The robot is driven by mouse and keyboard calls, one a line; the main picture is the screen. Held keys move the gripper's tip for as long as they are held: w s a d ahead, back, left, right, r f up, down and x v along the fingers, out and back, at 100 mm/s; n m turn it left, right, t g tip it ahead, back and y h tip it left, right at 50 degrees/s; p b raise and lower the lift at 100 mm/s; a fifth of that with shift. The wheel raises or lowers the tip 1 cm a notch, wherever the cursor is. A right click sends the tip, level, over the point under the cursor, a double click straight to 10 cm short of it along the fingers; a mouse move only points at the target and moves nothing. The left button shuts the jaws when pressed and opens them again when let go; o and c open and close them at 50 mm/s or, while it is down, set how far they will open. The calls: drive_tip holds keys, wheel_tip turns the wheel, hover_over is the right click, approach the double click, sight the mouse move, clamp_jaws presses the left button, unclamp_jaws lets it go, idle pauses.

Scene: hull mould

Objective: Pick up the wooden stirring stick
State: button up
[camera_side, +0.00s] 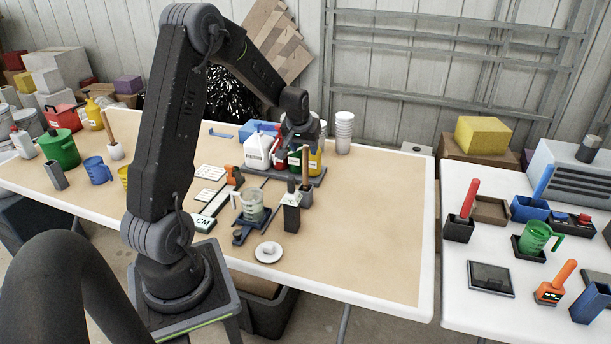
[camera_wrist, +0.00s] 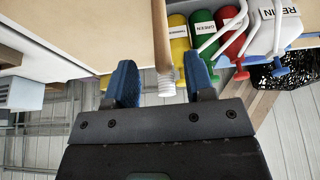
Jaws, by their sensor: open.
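A wooden stick (camera_side: 305,166) stands upright near the middle of the work table in the side view, beside a dark square holder (camera_side: 291,217). Its foot is partly hidden among dark items. In the wrist view the stick (camera_wrist: 161,30) runs in from the top edge, and its free end lies in line with the gap between my fingers. My gripper (camera_side: 301,138) is above the stick in the side view. In the wrist view my gripper (camera_wrist: 160,68) is open, with blue fingers on either side of the stick's end and gaps at both sides. Nothing is held.
A white resin jug (camera_side: 258,150) and coloured bottles (camera_side: 315,160) stand close behind the stick on a tray. A clear measuring jug (camera_side: 252,207) stands on a scale in front. Stacked white cups (camera_side: 344,132) stand behind. The table's right side (camera_side: 380,220) is clear.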

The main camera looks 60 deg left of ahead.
sight(306, 155)
drive_tip(key=x, duration=0.5)
drive_tip(key=shift+a, duration=0.25)
clamp_jaws()
